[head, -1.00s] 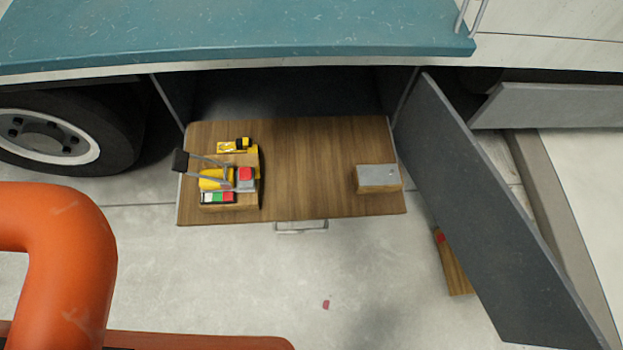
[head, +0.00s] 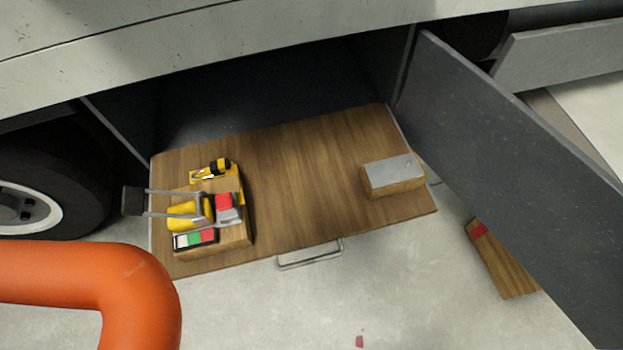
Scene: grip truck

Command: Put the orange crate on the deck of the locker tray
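The locker tray (head: 300,160) is a wooden deck pulled out from a dark locker under the truck body. Its middle is bare wood. A thick, bent orange tube (head: 125,290) fills the lower left corner, close to the camera. It looks like part of the orange crate, but the rest is cut off by the frame, and I cannot tell whether it is held. My gripper is not in view.
A wooden block with tools (head: 245,235) stands on the tray's left, and a metal-topped block (head: 392,178) on its right. A grey door (head: 530,170) hangs open at right. A wooden piece (head: 503,262) lies on the floor. A wheel (head: 45,180) is at left.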

